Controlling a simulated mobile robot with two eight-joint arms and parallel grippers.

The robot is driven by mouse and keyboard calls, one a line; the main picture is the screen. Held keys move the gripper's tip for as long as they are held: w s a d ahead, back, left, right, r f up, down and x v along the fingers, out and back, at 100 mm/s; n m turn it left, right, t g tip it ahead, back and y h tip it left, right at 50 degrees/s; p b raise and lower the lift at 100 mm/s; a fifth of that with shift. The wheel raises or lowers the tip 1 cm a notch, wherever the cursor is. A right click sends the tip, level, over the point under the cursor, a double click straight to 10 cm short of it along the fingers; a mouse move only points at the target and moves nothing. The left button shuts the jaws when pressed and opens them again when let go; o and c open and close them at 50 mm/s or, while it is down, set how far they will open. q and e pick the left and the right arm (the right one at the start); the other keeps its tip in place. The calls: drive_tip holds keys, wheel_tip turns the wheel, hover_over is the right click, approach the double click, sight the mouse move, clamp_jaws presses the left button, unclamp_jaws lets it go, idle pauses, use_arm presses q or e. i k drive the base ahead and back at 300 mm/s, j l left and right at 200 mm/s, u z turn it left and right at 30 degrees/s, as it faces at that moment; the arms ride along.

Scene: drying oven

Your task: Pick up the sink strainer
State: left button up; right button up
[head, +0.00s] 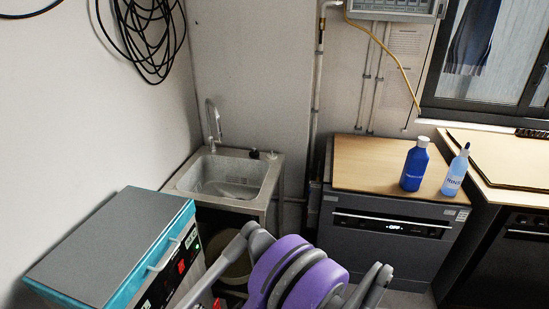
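The metal sink (186,179) stands in the corner at the back, left of the middle. A silver tap (213,122) rises at its back left. I cannot make out a sink strainer for certain. Faint curved lines show on the basin floor (225,188), too small to tell what they are. A small dark object (254,154) sits on the sink's back rim, and I cannot tell what it is. Purple and grey links of my own arm fill the bottom middle, in front of the sink. Neither gripper's fingers can be seen.
A teal and grey oven-like box (110,245) stands at the lower left. Right of the sink, a wood-topped dark appliance (390,235) carries a blue bottle (414,167) and a paler bottle (456,172). A pale bucket (237,268) is under the sink, partly hidden by my arm.

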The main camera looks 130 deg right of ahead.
sight(272, 156)
drive_tip(key=j+z, duration=0.1)
drive_tip(key=z, duration=0.3)
drive_tip(key=k+j+z, duration=0.1)
drive_tip(key=z, duration=0.3)
drive_tip(key=k+j+z, duration=0.1)
drive_tip(key=z, duration=3.45)
